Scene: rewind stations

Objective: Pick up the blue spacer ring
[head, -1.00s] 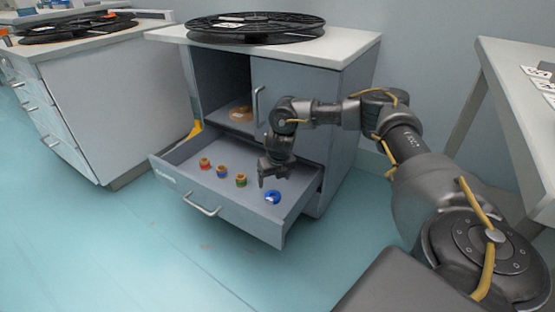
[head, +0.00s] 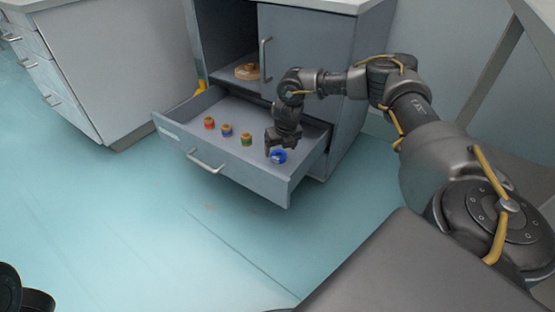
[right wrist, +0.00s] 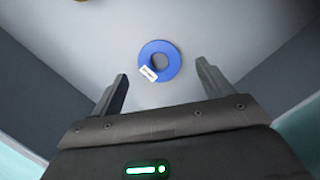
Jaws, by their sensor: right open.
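The blue spacer ring (head: 278,157) lies flat in the open drawer (head: 240,171), near its right end. In the right wrist view the ring (right wrist: 160,60) is a flat blue disc with a centre hole and a small white label. My right gripper (head: 275,149) points down just above the ring and partly covers it in the head view. In the right wrist view its two open fingers (right wrist: 164,85) stand left and right, with the ring beyond the tips, between their lines. The jaws are empty. My left gripper is not in view.
Several small parts stand left in the drawer: a red-topped one (head: 209,123), a blue-based one (head: 227,130) and a green-based one (head: 247,139). A tan ring (head: 247,71) lies on the cabinet shelf. The drawer walls and the cabinet door (head: 310,65) are close around the arm.

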